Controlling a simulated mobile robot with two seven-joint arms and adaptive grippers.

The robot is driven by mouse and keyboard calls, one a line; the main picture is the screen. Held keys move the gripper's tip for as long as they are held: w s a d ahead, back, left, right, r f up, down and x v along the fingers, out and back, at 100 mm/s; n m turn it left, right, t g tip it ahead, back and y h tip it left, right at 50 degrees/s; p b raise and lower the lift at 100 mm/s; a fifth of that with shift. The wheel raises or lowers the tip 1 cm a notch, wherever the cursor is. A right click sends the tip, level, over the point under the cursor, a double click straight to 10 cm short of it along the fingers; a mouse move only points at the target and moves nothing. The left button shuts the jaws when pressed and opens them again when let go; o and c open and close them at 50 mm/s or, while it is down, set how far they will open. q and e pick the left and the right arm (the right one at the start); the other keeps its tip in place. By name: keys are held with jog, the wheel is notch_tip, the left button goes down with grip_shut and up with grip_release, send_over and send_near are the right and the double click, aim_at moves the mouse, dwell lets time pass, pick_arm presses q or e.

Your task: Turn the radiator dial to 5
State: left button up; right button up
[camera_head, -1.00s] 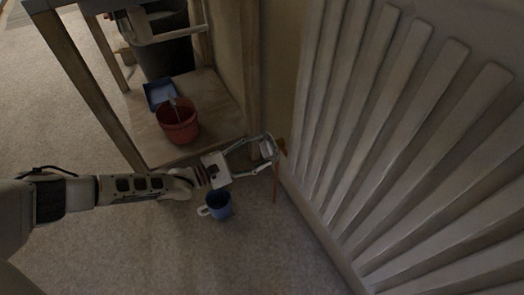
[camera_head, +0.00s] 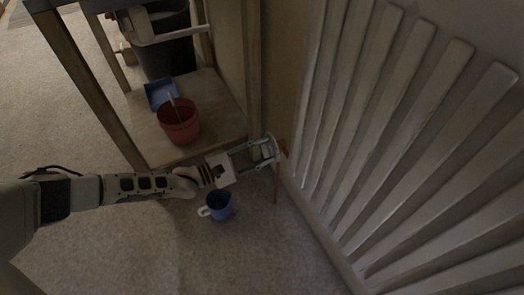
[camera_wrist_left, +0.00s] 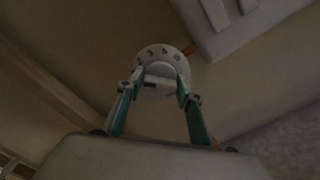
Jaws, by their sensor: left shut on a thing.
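The radiator dial (camera_wrist_left: 160,58) is a round white knob with small dark digits along its rim in the left wrist view; I cannot read which setting it is at. In the head view the dial (camera_head: 265,152) is at the radiator's lower left corner, partly hidden by the fingers. My left gripper (camera_head: 267,149) reaches it from the left. In the left wrist view the left gripper's fingertips (camera_wrist_left: 160,88) sit on both sides of the dial, shut on it. The white ribbed radiator (camera_head: 400,130) fills the right side. My right gripper is not in view.
A blue mug (camera_head: 219,206) stands on the carpet just below my left gripper. A wooden shelf unit (camera_head: 222,98) behind it holds a red bucket (camera_head: 180,128) and a blue dustpan (camera_head: 158,95). A thin reddish pipe (camera_head: 277,186) runs below the dial.

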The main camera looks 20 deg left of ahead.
pick_arm(q)
jog(key=m, duration=1.1)
jog(key=shift+m+p, duration=0.35)
jog(key=shift+m, duration=0.05)
jog(key=m, duration=1.1)
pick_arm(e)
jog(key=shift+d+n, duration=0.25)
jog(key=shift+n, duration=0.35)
pick_arm(q)
jog(key=shift+m, duration=0.4)
jog(key=o, duration=1)
jog(key=v, duration=1.2)
